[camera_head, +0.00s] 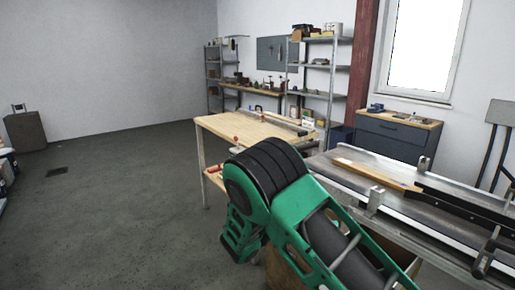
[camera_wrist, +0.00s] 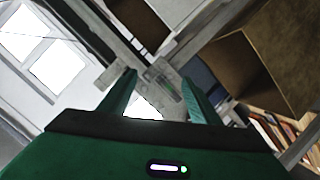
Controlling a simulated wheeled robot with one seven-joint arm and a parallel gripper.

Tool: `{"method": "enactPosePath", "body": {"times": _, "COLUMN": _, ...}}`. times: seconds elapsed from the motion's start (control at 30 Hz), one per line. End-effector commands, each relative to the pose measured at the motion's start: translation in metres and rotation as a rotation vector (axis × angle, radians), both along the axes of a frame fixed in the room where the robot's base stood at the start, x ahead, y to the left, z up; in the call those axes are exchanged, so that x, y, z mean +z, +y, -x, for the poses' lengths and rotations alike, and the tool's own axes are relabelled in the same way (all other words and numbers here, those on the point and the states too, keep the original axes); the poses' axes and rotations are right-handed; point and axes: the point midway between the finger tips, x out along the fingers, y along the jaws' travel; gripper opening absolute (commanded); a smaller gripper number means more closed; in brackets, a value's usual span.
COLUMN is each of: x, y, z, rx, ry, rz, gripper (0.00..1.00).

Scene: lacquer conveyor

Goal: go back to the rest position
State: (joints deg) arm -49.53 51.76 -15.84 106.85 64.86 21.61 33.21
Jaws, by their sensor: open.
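My gripper (camera_wrist: 158,100) shows in the wrist view with its two green fingers spread apart and nothing between them. Past the fingertips the wrist view shows a tilted scene with a grey metal bracket and a brown box (camera_wrist: 240,75) to the right. In the head view my green and black arm fills the lower middle, and the gripper itself is hidden there. The metal conveyor (camera_head: 330,172) stands to the right of my arm, with a wooden strip (camera_head: 375,174) lying on it.
A wooden workbench (camera_head: 245,126) stands behind my arm. Shelves (camera_head: 318,66) and a grey cabinet (camera_head: 392,138) line the back wall, with a window (camera_head: 422,45) above the cabinet. A dark box (camera_head: 25,131) stands far left. The floor (camera_head: 110,190) on the left is largely clear.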

Motion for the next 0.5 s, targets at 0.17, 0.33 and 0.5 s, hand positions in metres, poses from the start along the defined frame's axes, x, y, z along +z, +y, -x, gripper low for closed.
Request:
{"method": "enactPosePath", "body": {"times": 0.17, "x": 0.013, "y": -0.039, "z": 0.014, "rx": -0.041, "ry": 0.116, "rz": -0.151, "gripper": 0.57}}
{"method": "enactPosePath", "body": {"times": 0.33, "x": 0.025, "y": -0.066, "z": 0.034, "rx": -0.044, "ry": 0.214, "rz": -0.296, "gripper": 0.57}}
{"method": "enactPosePath", "body": {"times": 0.5, "x": 0.041, "y": -0.084, "z": 0.06, "rx": -0.019, "ry": 0.292, "rz": -0.435, "gripper": 0.57}}
